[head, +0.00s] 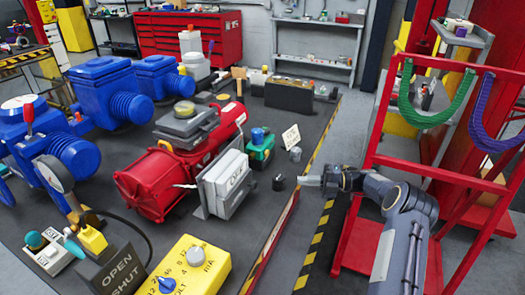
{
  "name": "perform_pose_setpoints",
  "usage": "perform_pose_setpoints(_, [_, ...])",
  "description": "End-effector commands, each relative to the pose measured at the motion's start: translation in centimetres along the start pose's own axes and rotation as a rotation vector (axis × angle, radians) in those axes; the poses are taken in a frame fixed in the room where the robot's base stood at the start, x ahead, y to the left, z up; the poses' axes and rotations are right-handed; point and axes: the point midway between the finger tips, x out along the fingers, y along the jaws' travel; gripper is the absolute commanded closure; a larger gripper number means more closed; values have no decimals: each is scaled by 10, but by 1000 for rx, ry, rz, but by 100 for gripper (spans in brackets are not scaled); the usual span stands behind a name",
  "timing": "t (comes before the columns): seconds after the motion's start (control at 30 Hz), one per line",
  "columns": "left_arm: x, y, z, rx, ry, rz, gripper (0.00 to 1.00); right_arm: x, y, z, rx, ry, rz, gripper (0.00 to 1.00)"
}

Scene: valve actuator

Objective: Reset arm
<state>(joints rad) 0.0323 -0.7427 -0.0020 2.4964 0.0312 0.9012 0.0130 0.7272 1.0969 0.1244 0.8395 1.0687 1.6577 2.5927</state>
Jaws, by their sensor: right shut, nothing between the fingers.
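My right gripper (312,181) is at the end of the right arm, which comes in from the lower right. Its fingers are shut and point left, over the right edge of the dark bench, with nothing between them. A small dark knob (279,183) stands on the bench just left of the fingertips, apart from them as far as I can tell. The red valve actuator (150,182) with its grey box (228,185) lies further left on the bench. My left gripper is not in view.
Blue actuators (102,88) stand at the left of the dark bench (265,225). A yellow control box (188,268) and an OPEN/SHUT box (115,265) sit at the front. A green box (259,152) is near the right edge. A red cart frame (375,160) stands close beside my right arm.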

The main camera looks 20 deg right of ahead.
Motion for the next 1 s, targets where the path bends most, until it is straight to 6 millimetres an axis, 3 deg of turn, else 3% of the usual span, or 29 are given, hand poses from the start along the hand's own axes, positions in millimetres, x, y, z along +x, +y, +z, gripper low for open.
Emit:
perform_pose_setpoints(0.17, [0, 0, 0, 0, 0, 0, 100, 3, 9, -2, -39, 10, -18, 100])
perform_pose_setpoints(0.37, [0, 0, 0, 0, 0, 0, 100, 33, 62, -33, -383, 109, -171, 100])
perform_pose_setpoints(0.5, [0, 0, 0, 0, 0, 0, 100, 54, 102, -78, -762, 248, -306, 100])
perform_pose_setpoints(0.7, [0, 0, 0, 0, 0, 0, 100, 66, 142, -158, -1323, 504, -442, 100])
perform_pose_setpoints(0.83, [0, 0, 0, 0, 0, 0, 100, 64, 154, -214, -1692, 709, -487, 100])
perform_pose_setpoints(1.0, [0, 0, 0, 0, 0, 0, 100, 53, 154, -285, -2163, 1020, -492, 100])
